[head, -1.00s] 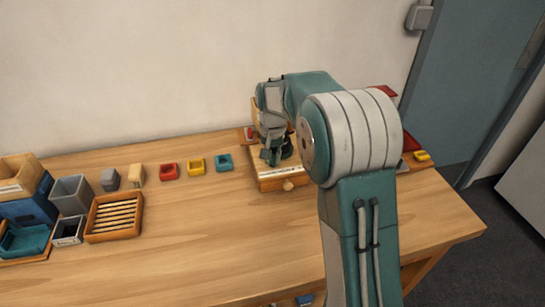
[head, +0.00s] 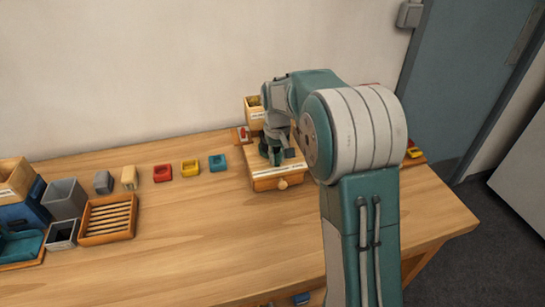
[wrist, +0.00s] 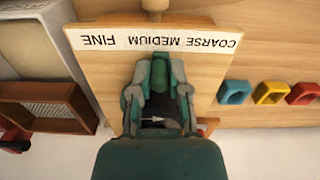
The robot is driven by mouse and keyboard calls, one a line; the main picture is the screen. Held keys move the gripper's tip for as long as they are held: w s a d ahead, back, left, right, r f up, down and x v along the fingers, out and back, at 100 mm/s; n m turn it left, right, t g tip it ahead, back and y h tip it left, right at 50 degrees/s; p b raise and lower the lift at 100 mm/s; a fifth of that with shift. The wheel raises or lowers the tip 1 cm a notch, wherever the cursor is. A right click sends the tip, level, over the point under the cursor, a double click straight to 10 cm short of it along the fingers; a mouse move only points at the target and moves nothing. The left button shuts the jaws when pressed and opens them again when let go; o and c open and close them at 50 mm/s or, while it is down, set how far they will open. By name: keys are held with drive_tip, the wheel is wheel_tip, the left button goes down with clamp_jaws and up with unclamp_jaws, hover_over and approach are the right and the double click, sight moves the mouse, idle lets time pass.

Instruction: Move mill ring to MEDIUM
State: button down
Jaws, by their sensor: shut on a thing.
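The wooden mill (head: 262,184) stands at the back of the table, with a round drawer knob (head: 283,183) on its front. In the wrist view its white label strip (wrist: 190,42) shows upside down, with FINE at left, MEDIUM in the middle and COARSE at right. My gripper (head: 272,156) points down over the mill top. In the wrist view my gripper (wrist: 160,75) is shut on the dark mill ring (wrist: 158,123), which is mostly hidden by the fingers and wrist. A white arrow mark between the fingers seems to point right, but its exact setting is unclear.
Red (head: 162,173), yellow (head: 190,168) and blue (head: 217,163) square cups stand left of the mill. A slatted wooden tray (head: 107,238) and several bins sit at far left. A small labelled wooden bin (head: 255,120) is behind the mill. The front table is clear.

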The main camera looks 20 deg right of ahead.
drive_tip(key=shift+d+f+n, duration=0.1)
drive_tip(key=shift+d+n, duration=0.15)
drive_tip(key=shift+n, duration=0.05)
idle(0.4)
drive_tip(key=c, duration=0.6)
unclamp_jaws()
wheel_tip(320, 180, up, 12)
drive_tip(key=shift+w, duration=0.1)
